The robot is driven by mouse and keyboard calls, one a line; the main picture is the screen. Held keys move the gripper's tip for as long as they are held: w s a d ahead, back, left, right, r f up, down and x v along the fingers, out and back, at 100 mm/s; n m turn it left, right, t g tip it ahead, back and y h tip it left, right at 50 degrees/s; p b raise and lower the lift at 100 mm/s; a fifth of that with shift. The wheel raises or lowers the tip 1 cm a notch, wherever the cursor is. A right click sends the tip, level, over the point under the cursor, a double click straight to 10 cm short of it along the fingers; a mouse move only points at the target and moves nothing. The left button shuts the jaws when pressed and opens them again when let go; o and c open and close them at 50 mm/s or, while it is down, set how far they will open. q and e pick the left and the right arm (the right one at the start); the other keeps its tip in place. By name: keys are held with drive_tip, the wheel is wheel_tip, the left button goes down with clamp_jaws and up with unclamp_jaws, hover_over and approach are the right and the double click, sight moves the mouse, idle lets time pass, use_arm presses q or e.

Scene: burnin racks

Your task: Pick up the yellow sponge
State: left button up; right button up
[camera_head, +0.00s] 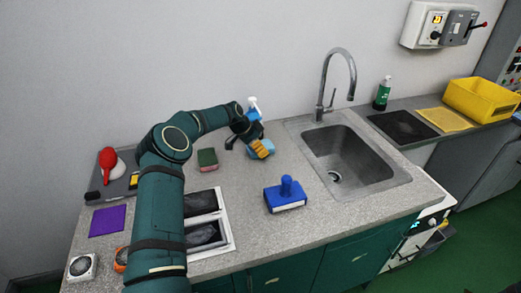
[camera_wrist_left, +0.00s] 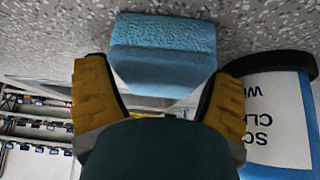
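I see no sponge that is clearly yellow. A light blue sponge-like block (camera_wrist_left: 163,45) lies on the grey speckled counter in the left wrist view; in the head view its blue edge (camera_head: 270,146) shows beside my gripper. My left gripper (camera_head: 260,148) is at the back of the counter, left of the sink. In the left wrist view its two yellow-orange fingers (camera_wrist_left: 160,95) are spread apart, with the blue block ahead between them; contact cannot be told. A green block with a reddish base (camera_head: 207,158) lies left of the gripper. My right gripper is not in view.
A blue-labelled bottle (camera_wrist_left: 275,110) stands close beside the right finger; a spray bottle (camera_head: 253,108) shows behind the gripper. A blue handled block (camera_head: 286,195), a sink (camera_head: 345,160) and a purple square (camera_head: 107,221) are around. A yellow bin (camera_head: 482,100) stands far right.

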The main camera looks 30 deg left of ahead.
use_arm(q)
drive_tip(key=shift+c, duration=1.2)
drive_tip(key=shift+c, duration=0.3)
drive_tip(key=shift+r, duration=0.65)
drive_tip(key=s+d, duration=0.2)
drive_tip(key=d, duration=0.1)
drive_tip(key=s+d, duration=0.6)
drive_tip(key=d, duration=0.1)
drive_tip(key=shift+s, duration=0.25)
wheel_tip(320, 180, up, 14)
drive_tip(key=shift+f+p, duration=0.1)
drive_tip(key=shift+p, duration=0.95)
drive_tip(key=shift+o, duration=1)
drive_tip(key=c, duration=0.5)
